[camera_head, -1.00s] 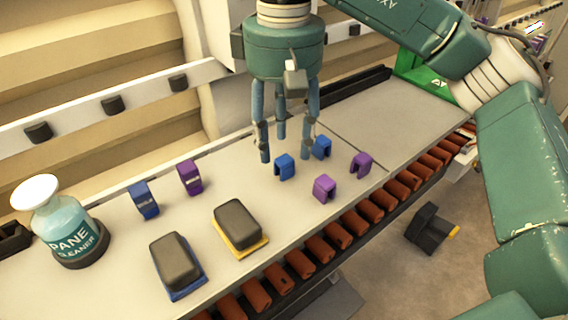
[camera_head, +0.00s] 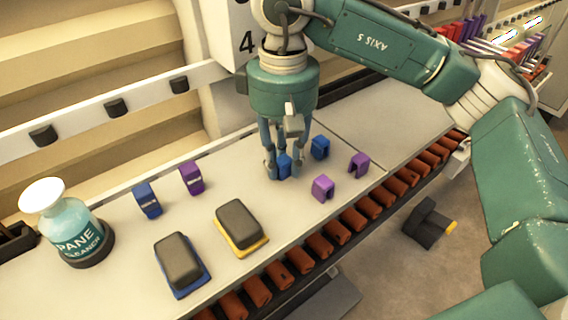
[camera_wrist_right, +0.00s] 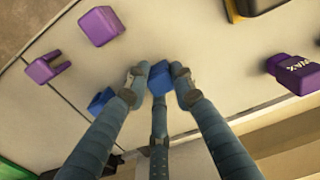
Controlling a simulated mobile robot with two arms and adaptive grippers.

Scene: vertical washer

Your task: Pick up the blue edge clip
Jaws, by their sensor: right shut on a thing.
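A blue edge clip (camera_head: 284,166) stands on the pale worktop, between the fingers of my right gripper (camera_head: 278,172). In the right wrist view the same clip (camera_wrist_right: 160,78) sits between the fingertips of my right gripper (camera_wrist_right: 158,84), which is shut on it. The clip looks to be still at the worktop's surface. A second blue clip (camera_head: 320,147) stands just behind and to the right, apart from the fingers; it also shows in the right wrist view (camera_wrist_right: 101,101). My left gripper is not in view.
Two purple clips, one nearer (camera_head: 323,188) and one farther right (camera_head: 359,164), stand close by. A blue bottle (camera_head: 147,200), a purple bottle (camera_head: 191,177), two dark-topped blocks (camera_head: 239,224) and a pane cleaner bottle (camera_head: 75,232) stand left. Orange rollers (camera_head: 320,246) line the front edge.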

